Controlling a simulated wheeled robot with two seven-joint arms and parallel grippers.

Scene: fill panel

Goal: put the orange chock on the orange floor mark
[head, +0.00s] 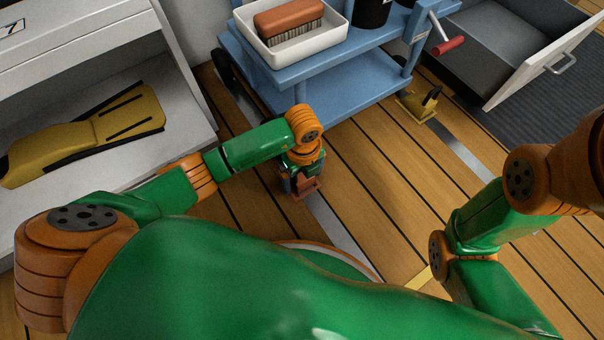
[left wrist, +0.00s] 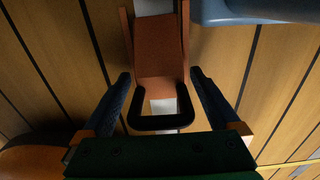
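The orange chock (left wrist: 160,48), an orange-brown wedge with a black loop handle (left wrist: 161,121), is below my left gripper. In the head view the chock (head: 304,190) shows small under that gripper (head: 300,175). In the left wrist view my left gripper (left wrist: 160,76) has its fingers apart, one on each side of the chock and handle, with visible gaps beside the handle. My right arm (head: 470,230) is at the right of the head view; its gripper is out of sight. I cannot make out an orange floor mark in either view.
A blue cart (head: 325,95) bears a white tray (head: 255,45) with a brush. An open drawer (head: 535,70) juts out at right; a white cabinet (head: 75,60) is at left. A yellow floor mark (head: 420,278) shows near my base.

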